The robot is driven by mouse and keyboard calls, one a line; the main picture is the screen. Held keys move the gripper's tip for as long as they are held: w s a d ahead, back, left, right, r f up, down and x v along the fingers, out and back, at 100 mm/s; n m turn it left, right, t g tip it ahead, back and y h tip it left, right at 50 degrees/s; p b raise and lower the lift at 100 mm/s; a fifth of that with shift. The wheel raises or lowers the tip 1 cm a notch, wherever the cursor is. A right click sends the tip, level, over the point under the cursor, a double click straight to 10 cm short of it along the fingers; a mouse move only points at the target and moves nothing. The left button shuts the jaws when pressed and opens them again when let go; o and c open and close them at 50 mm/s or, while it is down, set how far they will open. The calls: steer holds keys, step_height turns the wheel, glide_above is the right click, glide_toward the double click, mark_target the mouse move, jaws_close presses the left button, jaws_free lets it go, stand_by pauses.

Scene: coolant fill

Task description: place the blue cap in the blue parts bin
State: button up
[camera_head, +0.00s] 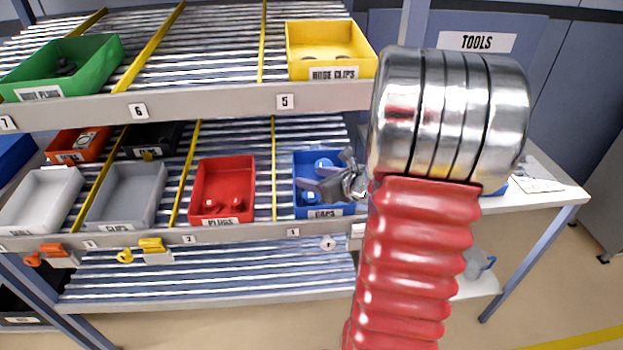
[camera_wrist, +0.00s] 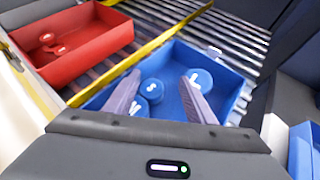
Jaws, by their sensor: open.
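The blue parts bin (camera_head: 306,212), labelled CAPS, sits at the right end of the middle shelf. It also shows in the wrist view (camera_wrist: 222,66). Several round blue caps lie in it; one shows in the head view (camera_head: 322,165), and one lies between my fingers in the wrist view (camera_wrist: 152,89). Another cap (camera_wrist: 201,78) is beside the right finger, partly hidden by it. My gripper (camera_head: 328,178) is over the bin with its two fingers apart and nothing held between them. The fingers also show over the caps in the wrist view (camera_wrist: 158,90). Their exact height above the caps is unclear.
A red bin (camera_head: 222,162) with red plugs stands left of the blue bin, past a yellow divider (camera_head: 274,165). Grey (camera_head: 128,190) and white (camera_head: 42,195) bins are further left. The upper shelf's front edge (camera_head: 220,103) runs above. My arm hides the shelf's right end.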

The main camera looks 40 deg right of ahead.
steer(key=shift+r, duration=0.45)
steer(key=shift+s+r, duration=0.2)
steer(key=shift+r, duration=0.1)
steer(key=v, duration=1.1)
steer(key=shift+s, duration=0.25)
